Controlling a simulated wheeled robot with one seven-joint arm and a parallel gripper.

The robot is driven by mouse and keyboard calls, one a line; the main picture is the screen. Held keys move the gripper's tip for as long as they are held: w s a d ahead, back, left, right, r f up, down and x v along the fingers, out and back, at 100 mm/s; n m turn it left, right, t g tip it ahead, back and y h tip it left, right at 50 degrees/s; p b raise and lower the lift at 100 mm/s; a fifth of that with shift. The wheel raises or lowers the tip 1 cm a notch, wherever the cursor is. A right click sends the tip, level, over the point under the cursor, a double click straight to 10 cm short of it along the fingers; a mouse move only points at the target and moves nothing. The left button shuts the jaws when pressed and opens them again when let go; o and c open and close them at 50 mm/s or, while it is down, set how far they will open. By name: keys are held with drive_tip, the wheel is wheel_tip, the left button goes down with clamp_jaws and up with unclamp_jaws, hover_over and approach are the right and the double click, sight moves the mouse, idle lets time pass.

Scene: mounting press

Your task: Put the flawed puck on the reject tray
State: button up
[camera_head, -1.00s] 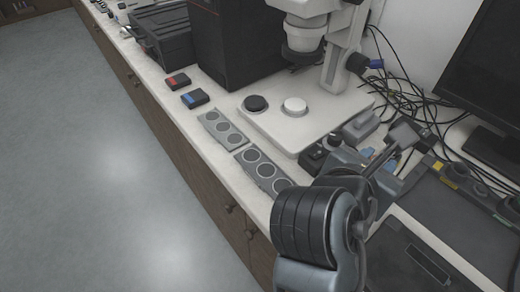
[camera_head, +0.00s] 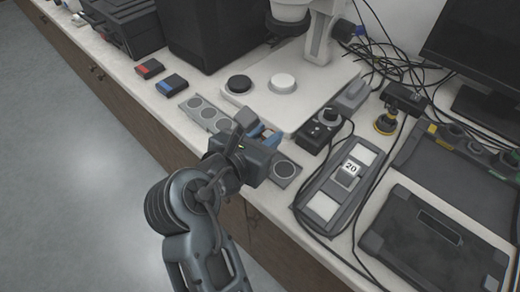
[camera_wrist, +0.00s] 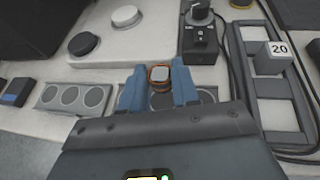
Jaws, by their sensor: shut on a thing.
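My gripper (camera_head: 264,136) has blue fingers and hangs over the right-hand grey three-circle tray (camera_head: 284,171). In the wrist view my gripper (camera_wrist: 159,84) is shut on a small puck (camera_wrist: 160,74) with an orange-brown rim and a grey top. No flaw can be made out on it. The fingers hide part of that tray (camera_wrist: 208,95) behind them; whether the puck touches it I cannot tell. A second grey three-circle tray (camera_head: 208,114) lies to the left, and also shows in the wrist view (camera_wrist: 72,97). No label shows which tray is for rejects.
A red-topped block (camera_head: 149,68) and a blue-topped block (camera_head: 172,85) lie left. A microscope base (camera_head: 262,105) with black and white discs stands behind. A black knob box (camera_head: 322,130), a grey fixture with a "20" cube (camera_head: 347,176) and cables crowd the right.

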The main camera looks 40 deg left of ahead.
drive_tip(key=shift+s+a+f, duration=0.2)
drive_tip(key=shift+a+f, duration=0.15)
drive_tip(key=shift+a, duration=0.05)
drive_tip(key=shift+f, duration=1.9)
drive_tip(key=shift+f, duration=0.1)
drive_tip(key=o, duration=1)
drive_tip(key=shift+o, duration=0.2)
drive_tip(key=shift+s+r, duration=0.2)
drive_tip(key=shift+s, duration=0.05)
drive_tip(key=v, duration=1.1)
drive_tip(key=shift+s, duration=0.2)
drive_tip(key=shift+d+r, duration=0.1)
